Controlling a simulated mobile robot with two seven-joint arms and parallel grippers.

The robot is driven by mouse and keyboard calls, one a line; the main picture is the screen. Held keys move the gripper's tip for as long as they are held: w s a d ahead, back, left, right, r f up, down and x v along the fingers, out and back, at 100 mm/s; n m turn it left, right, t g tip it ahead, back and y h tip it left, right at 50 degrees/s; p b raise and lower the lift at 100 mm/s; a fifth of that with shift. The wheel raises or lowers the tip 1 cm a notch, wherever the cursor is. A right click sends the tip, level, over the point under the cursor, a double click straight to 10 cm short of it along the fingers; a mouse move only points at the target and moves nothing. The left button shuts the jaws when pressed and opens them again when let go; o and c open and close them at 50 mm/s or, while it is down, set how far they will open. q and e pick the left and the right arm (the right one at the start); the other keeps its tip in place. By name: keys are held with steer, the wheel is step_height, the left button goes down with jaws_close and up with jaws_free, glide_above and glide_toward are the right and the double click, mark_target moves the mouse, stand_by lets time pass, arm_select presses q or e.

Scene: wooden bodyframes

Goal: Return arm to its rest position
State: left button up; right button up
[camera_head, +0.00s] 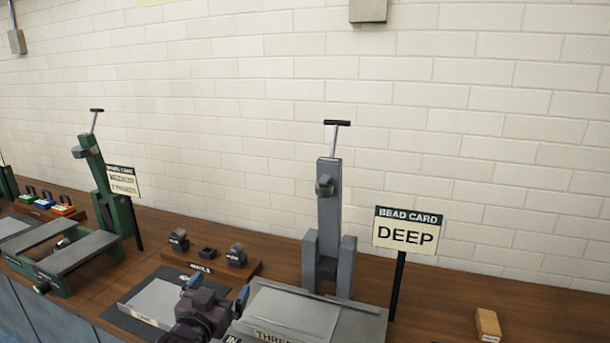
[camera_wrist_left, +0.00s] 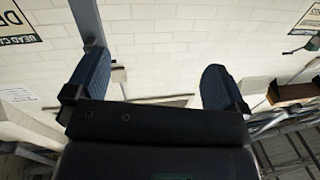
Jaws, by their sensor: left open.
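My left gripper (camera_head: 217,289) is at the lower middle of the head view, above the front of the grey machine on the wooden bench. Its two blue-padded fingers stand apart. In the left wrist view the gripper (camera_wrist_left: 155,85) is open with nothing between its fingers; the white brick wall shows behind the gap. My right gripper is not in view.
The wooden bench (camera_head: 447,300) carries a grey machine (camera_head: 328,220) with an upright post, a "DEEP" bead card (camera_head: 408,231), a green machine (camera_head: 97,190) at left, a rack of small dark blocks (camera_head: 208,270) and a wooden block (camera_head: 488,325). A brick wall stands behind.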

arm_select(q)
steer(key=s+a+f+n+g+y, duration=0.1)
steer(key=s+a+f+g, duration=0.2)
steer(key=s+f, duration=0.9)
steer(key=s+a+f+n+g+y, duration=0.1)
steer(key=s+a+f+g+y, duration=0.1)
steer(key=s+a+f, duration=0.5)
steer(key=s+f+g, duration=0.1)
steer(key=s+f, duration=0.5)
steer(key=s, duration=0.4)
steer(key=shift+s+n+y, duration=0.3)
